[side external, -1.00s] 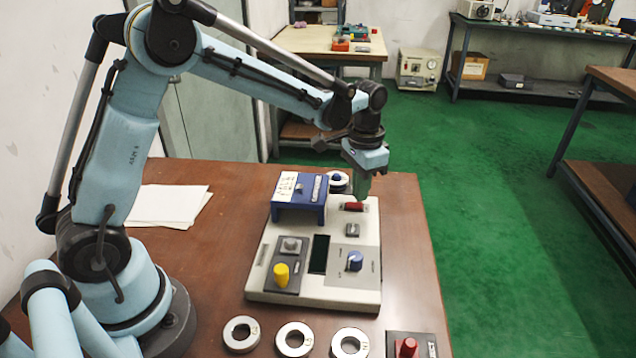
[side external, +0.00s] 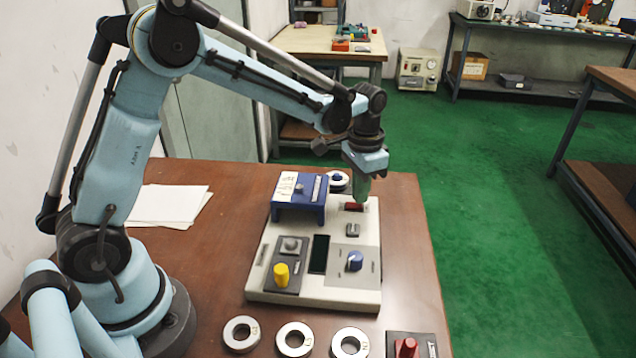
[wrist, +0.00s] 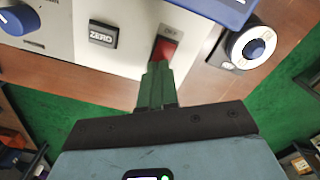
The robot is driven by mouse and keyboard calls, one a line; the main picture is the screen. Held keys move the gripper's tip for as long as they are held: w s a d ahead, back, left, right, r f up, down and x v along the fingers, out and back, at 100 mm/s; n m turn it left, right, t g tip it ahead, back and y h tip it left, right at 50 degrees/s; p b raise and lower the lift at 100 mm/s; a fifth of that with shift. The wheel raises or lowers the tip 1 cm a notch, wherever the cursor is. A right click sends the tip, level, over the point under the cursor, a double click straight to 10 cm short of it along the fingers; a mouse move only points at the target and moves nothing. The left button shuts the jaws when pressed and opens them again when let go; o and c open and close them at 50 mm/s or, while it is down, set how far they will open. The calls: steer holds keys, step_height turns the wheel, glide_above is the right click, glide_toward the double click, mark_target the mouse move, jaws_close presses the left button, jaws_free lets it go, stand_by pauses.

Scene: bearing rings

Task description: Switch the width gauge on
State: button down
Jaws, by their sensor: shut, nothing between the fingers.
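The width gauge (side external: 337,290) is a pale, box-shaped instrument on the brown table, with a dark display (side external: 319,254), a blue knob (side external: 355,260) and a yellow knob (side external: 281,274). Its red rocker switch (side external: 354,207) is at the far right end, and in the wrist view the red switch (wrist: 166,48) sits below a plate reading "OFF". My gripper (wrist: 156,66) is shut and empty, its green fingertips at the lower edge of the switch. In the side view my gripper (side external: 361,202) is just above it; whether they touch I cannot tell.
A blue stand (side external: 299,197) rises at the back left of the gauge. A ring on a blue-centred post (wrist: 252,47) stands beyond the switch. A grey ZERO button (wrist: 103,36) is close by. Several metal rings (side external: 294,340) and a red-knobbed block (side external: 406,348) lie in front.

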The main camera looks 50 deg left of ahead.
steer(key=shift+f, duration=0.6)
stand_by(0.5)
steer(key=shift+r, duration=3.5)
steer(key=s+r+n+t, duration=0.3)
steer(key=s+t, duration=0.4)
steer(key=s, duration=0.9)
steer(key=shift+a+r, duration=0.15)
steer(key=shift+a, duration=0.3)
